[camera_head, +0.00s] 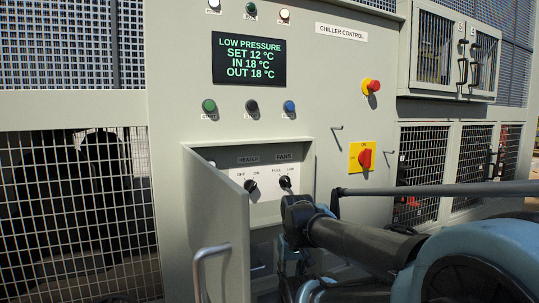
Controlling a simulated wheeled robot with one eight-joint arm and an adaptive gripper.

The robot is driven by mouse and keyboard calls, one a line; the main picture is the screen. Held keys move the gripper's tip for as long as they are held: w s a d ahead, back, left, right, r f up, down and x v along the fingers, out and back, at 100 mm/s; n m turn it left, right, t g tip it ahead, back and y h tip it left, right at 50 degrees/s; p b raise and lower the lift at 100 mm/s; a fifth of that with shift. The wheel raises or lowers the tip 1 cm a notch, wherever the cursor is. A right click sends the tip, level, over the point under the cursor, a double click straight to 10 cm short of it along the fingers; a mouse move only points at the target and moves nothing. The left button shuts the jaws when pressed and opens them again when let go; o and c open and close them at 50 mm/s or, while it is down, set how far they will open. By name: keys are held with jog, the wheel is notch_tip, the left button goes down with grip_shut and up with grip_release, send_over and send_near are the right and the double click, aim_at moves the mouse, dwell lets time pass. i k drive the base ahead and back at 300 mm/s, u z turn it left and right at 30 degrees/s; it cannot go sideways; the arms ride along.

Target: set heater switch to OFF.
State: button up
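The heater switch (251,186) is a small black knob on a white plate in a recessed box in the grey chiller panel. OFF is marked to its upper left and ON to its upper right. The knob looks tilted, but it is too small to tell surely which mark it points at. My arm reaches in from the right, and its dark end section is in front of the lower right of the box, below and right of the knob. The fingers of my gripper cannot be made out clearly. No contact with the heater switch shows.
The box door (217,235) stands open on the left, with a metal handle (206,262). The fans switch (285,182) is right of the heater switch. A red rotary switch on a yellow plate (356,164) and a red emergency button (371,86) are further right. A display (248,60) is above.

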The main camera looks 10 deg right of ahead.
aim_at(249, 185)
jog(key=z, duration=0.05)
jog(key=k, duration=0.5)
jog(key=z, duration=1.6)
jog(key=i, duration=0.35)
jog(key=u, duration=1.1)
